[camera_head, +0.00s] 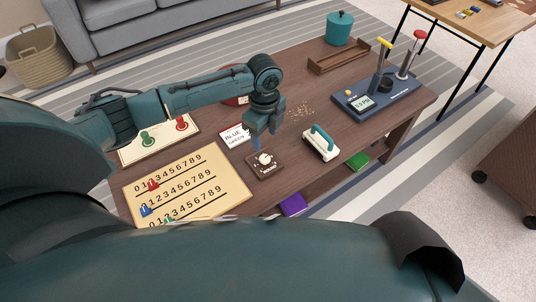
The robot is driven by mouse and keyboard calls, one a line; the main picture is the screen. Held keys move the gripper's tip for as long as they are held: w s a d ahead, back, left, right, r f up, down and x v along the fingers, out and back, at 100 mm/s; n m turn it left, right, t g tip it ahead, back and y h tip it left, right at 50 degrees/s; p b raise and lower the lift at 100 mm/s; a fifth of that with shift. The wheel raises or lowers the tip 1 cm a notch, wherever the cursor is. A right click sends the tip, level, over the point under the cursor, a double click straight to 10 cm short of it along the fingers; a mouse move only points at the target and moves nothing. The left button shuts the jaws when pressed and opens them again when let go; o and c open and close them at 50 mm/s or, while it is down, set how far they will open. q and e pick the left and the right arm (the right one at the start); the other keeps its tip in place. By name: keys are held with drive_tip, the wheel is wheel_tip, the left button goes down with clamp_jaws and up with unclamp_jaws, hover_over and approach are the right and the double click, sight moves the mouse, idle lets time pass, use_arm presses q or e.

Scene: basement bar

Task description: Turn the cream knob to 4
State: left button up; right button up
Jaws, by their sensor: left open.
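The cream knob (264,158) sits on a small dark brown square base (265,172) on the wooden table. Pale markings surround the knob, but they are too small to read, so I cannot tell its setting. My left gripper (264,138) points down just above and behind the knob, with its fingers apart and nothing between them. I cannot tell whether a fingertip touches the knob. My right gripper is not in view.
A number board (215,168) with coloured sliders lies left of the knob. A teal-handled white block (321,147) stands to the right. A blue lever box (375,100) is farther right, near a wooden tray (338,65).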

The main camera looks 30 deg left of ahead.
use_arm(q)
wheel_tip(320, 180, down, 8)
drive_tip(key=shift+f+b, duration=0.1)
drive_tip(key=shift+b, duration=1.1)
drive_tip(key=shift+f, duration=0.45)
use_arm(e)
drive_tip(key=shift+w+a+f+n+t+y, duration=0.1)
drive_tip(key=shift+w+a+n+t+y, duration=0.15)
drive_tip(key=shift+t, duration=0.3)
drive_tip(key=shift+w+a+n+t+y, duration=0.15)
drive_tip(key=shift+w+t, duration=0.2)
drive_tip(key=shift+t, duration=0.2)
use_arm(q)
drive_tip(key=shift+c, duration=0.4)
drive_tip(key=c, duration=0.9)
drive_tip(key=shift+r, duration=0.1)
